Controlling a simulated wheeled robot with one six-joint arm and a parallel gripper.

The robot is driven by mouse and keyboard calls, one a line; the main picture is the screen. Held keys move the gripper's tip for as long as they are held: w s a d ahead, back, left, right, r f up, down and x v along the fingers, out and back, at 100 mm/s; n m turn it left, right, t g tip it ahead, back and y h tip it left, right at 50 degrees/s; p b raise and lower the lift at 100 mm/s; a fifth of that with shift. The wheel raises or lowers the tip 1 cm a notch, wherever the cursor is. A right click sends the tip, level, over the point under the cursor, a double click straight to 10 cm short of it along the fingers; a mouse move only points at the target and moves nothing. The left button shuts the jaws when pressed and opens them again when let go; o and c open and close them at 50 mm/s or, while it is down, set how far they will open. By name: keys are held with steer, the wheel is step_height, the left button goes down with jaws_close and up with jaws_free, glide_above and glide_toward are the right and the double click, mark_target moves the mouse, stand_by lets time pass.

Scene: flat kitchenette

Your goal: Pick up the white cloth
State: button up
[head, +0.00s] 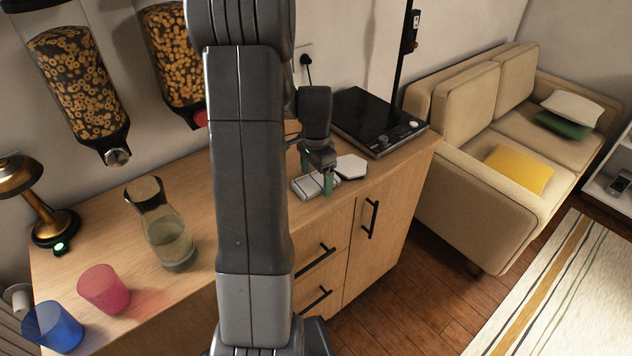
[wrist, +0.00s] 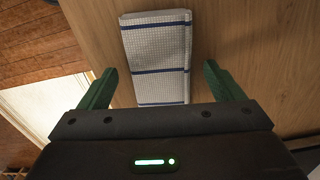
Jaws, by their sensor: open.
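The white cloth (wrist: 156,62) is folded into a rectangle with thin dark blue stripes. In the wrist view it lies flat on the wooden counter, between and ahead of my fingers. In the head view the cloth (head: 304,187) shows on the counter near its front edge, partly behind my gripper (head: 327,184). My gripper points down over it, and in the wrist view the green fingers (wrist: 166,88) are spread wide, one on each side of the cloth. Nothing is held. I cannot tell how far the fingertips are above the counter.
A glass carafe (head: 165,230), a pink cup (head: 104,289), a blue cup (head: 53,327) and a brass lamp (head: 45,205) stand on the counter's left part.

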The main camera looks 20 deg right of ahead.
mark_target(316, 179)
steer(key=c, duration=1.1)
steer(key=shift+o, duration=0.2)
step_height(316, 179, up, 10)
steer(key=shift+o, duration=0.4)
